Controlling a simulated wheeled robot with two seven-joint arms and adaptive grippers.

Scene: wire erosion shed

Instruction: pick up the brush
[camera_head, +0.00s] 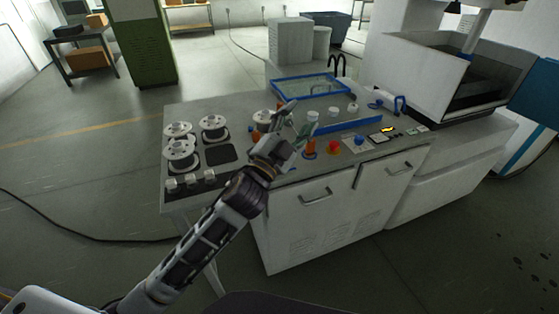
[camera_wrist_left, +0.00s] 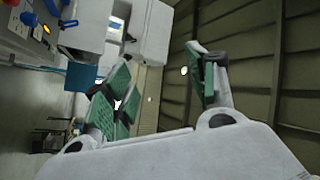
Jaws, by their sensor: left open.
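I cannot clearly make out the brush in either view; it may be too small to tell or hidden behind my arm. My right gripper is in neither view.
Several wire spools (camera_head: 180,155) stand on the bench's left. A blue-framed glass panel (camera_head: 305,86) is at the back. A red button (camera_head: 333,147) and small items line the front right. A large machine (camera_head: 415,75) stands at right.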

